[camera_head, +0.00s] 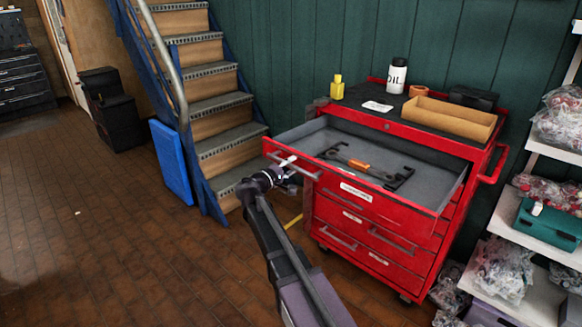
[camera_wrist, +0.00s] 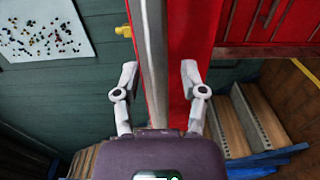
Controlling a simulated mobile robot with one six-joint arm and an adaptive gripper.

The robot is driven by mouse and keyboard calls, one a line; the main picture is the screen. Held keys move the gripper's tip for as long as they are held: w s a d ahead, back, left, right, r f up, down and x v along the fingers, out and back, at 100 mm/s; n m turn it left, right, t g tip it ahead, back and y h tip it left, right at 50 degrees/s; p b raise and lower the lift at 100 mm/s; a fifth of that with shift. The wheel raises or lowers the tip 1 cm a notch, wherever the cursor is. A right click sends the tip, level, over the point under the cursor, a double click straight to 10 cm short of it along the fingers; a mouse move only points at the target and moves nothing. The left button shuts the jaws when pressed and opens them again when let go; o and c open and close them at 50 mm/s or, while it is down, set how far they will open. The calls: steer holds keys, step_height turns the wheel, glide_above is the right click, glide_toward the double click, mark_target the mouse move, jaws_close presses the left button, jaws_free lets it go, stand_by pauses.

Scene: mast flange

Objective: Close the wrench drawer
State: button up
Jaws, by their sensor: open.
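The wrench drawer (camera_head: 390,208) is the red top drawer of the tool cabinet and stands pulled out. Its grey inside holds dark wrench-like tools (camera_head: 397,181) and an orange-handled piece (camera_head: 359,165). The drawer's front has a white label and a grey bar handle (camera_head: 305,169). My gripper (camera_head: 287,170) is at the left end of the drawer front, by the handle. In the wrist view, my gripper's two fingers (camera_wrist: 160,78) are apart. The grey handle bar (camera_wrist: 154,45) and red drawer front (camera_wrist: 190,40) run between them. I cannot tell whether the fingers touch the handle.
The red cabinet's lower drawers (camera_head: 365,248) look shut. An oil bottle (camera_head: 396,76), a yellow bottle (camera_head: 337,88) and a cardboard tray (camera_head: 449,117) stand on top. Stairs (camera_head: 218,110) rise at left, shelves (camera_head: 555,232) stand right.

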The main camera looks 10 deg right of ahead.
jaws_close()
steer(key=shift+w, duration=0.1)
stand_by(0.3)
